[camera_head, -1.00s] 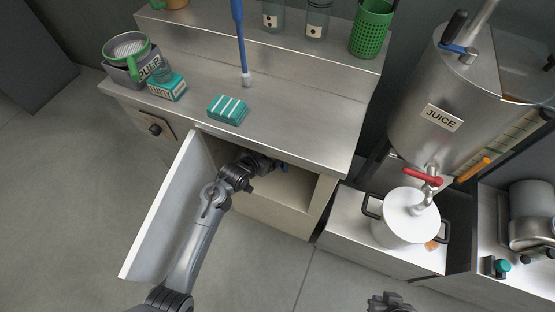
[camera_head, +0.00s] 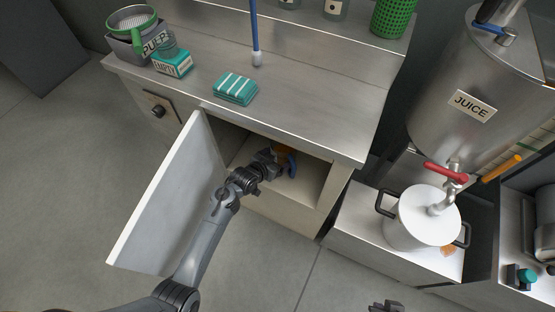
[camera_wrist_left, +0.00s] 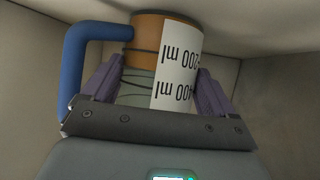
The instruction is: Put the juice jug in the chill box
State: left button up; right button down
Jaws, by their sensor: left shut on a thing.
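The juice jug (camera_wrist_left: 165,50) has a blue handle (camera_wrist_left: 75,60), an orange part and a white scale marked in ml, upside down in the left wrist view. My left gripper (camera_wrist_left: 158,88) is shut on its body, with one finger on each side. In the head view the jug's blue handle (camera_head: 292,164) shows inside the chill box (camera_head: 313,182), the compartment under the counter. My left gripper (camera_head: 277,160) is inside it too, partly hidden by the arm. Whether the jug touches the floor is unclear. A dark part of my right gripper (camera_head: 385,306) shows at the bottom edge.
The white door (camera_head: 165,200) stands open, left of my left arm. The counter (camera_head: 310,95) overhangs the compartment and holds a teal cloth (camera_head: 235,90) and an "EMPTY" box (camera_head: 173,66). A white pot (camera_head: 420,220) stands under the juice tank (camera_head: 455,90) at the right.

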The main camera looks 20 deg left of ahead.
pick_arm(q)
jog(key=shift+w, duration=0.2)
jog(key=o, duration=1.2)
jog(key=shift+s, duration=0.1)
jog(key=shift+c, duration=0.2)
jog(key=shift+r, duration=0.2)
jog(key=shift+s+a+r+p, duration=0.1)
jog(key=shift+s+r+p, duration=0.15)
jog(key=shift+p, duration=0.15)
jog(key=s+r+g+y+p, duration=0.1)
jog(key=s+r, duration=0.3)
jog(key=s, duration=0.7)
jog(key=s+a+r+g+y+p, duration=0.1)
jog(key=s+r+g+p, duration=0.2)
jog(key=s, duration=0.9)
jog(key=s+a+r+n+g+y+p, duration=0.1)
jog(key=s+r+g+p, duration=0.1)
jog(key=s+r+g, duration=0.2)
jog(key=s+r, duration=0.3)
jog(key=s, duration=0.4)
jog(key=shift+s+a, duration=0.2)
jog(key=shift+s, duration=0.1)
